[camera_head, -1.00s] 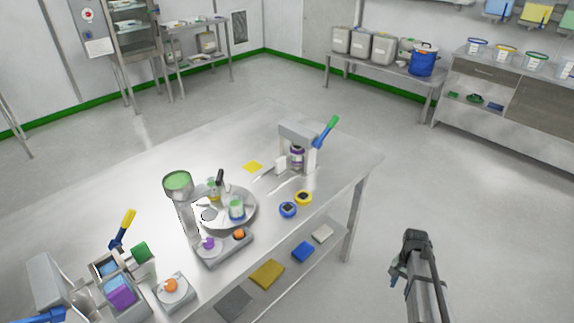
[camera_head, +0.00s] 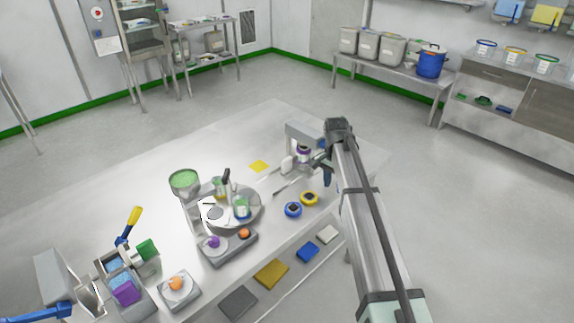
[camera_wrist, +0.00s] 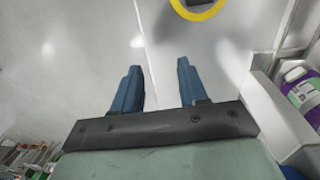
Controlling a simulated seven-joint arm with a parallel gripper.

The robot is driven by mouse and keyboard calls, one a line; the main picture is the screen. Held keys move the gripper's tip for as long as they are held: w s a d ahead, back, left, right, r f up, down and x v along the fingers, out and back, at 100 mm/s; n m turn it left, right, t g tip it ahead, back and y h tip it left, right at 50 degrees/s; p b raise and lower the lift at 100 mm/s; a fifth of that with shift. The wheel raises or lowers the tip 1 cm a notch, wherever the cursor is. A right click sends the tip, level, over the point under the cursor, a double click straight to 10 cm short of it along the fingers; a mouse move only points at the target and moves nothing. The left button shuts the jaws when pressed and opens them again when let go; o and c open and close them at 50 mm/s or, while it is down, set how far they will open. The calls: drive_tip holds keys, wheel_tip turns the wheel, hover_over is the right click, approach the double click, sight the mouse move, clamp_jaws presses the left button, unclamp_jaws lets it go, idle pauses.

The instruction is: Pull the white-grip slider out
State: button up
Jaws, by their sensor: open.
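The white grip of the slider (camera_head: 287,164) shows in the head view, at the left side of a grey bench press (camera_head: 303,133). A purple-banded bottle (camera_head: 303,153) stands in the press. My gripper (camera_head: 326,172) is at the right front of the press, apart from the white grip, and my arm hides part of the press. In the wrist view my gripper (camera_wrist: 158,75) is open, with two blue fingers and nothing between them. The bottle (camera_wrist: 303,88) and press show at the right edge there. I cannot make out the white grip in the wrist view.
A round tray (camera_head: 255,214) with small containers stands left. The table's far left is clear.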

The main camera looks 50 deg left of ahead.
drive_tip(key=shift+n+h, duration=0.3)
drive_tip(key=s+a, duration=0.1)
drive_tip(key=s, duration=0.2)
drive_tip(key=s+a+r, duration=0.1)
drive_tip(key=s+a, duration=0.1)
drive_tip(key=s, duration=0.1)
drive_tip(key=s+a+r, duration=0.1)
drive_tip(key=s+a, duration=0.1)
drive_tip(key=shift+s+r, duration=0.2)
drive_tip(key=shift+s, duration=0.2)
wheel_tip(320, 180, up, 10)
drive_tip(key=y, duration=0.2)
hover_over(287, 159)
drive_tip(key=shift+m, duration=0.4)
wheel_tip(287, 159, down, 14)
drive_tip(key=shift+w+a+r, duration=0.1)
drive_tip(key=shift+r, duration=0.1)
clamp_jaws()
